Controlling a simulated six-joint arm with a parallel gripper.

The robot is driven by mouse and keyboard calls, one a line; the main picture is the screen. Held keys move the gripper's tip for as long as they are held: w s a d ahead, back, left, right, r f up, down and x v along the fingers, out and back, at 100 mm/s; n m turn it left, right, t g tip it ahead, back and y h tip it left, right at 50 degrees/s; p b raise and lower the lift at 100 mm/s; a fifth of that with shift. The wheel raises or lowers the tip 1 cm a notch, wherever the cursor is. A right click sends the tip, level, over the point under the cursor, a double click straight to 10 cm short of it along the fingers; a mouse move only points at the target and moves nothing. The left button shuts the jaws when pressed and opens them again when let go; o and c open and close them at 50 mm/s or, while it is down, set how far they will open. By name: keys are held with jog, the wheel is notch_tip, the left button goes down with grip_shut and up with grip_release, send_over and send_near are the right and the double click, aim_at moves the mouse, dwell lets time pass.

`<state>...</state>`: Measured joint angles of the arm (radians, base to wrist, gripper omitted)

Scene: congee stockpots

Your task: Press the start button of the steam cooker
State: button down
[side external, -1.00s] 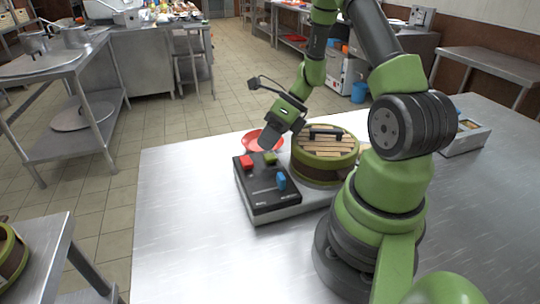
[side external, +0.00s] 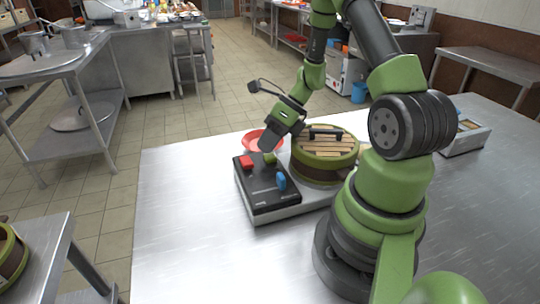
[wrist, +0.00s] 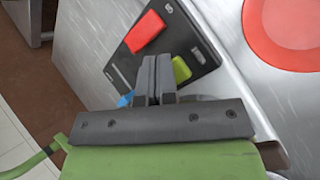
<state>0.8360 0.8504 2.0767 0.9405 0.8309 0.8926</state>
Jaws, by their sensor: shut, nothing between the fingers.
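The steam cooker has a black control panel (side external: 262,200) and a round green and brown steamer (side external: 325,168) with a slatted wooden lid and dark handle. On the panel are a red button (side external: 246,162), a green button (side external: 270,158) and a blue knob (side external: 281,181). My gripper (side external: 267,146) is shut and empty, pointing down just above the green button. In the wrist view the shut fingers (wrist: 155,65) lie between the red button (wrist: 145,31) and the green button (wrist: 181,69), nearer the green. The blue knob (wrist: 126,99) is partly hidden. I cannot tell whether the fingers touch the green button.
A red plate (side external: 256,138) lies on the table behind the panel; it also shows in the wrist view (wrist: 290,20). A metal box (side external: 468,137) stands at the right. The steel table (side external: 180,220) is clear at left and front.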

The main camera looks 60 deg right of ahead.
jog(key=shift+s+a+f, duration=0.1)
jog(key=shift+s+f, duration=0.05)
jog(key=shift+f, duration=0.65)
dwell(1.1)
jog(key=shift+r, duration=0.1)
jog(key=shift+s+a+r, duration=0.1)
jog(key=shift+s+r, duration=0.15)
jog(key=shift+r, duration=0.4)
jog(key=shift+w+r, duration=0.15)
jog(key=shift+r, duration=2.45)
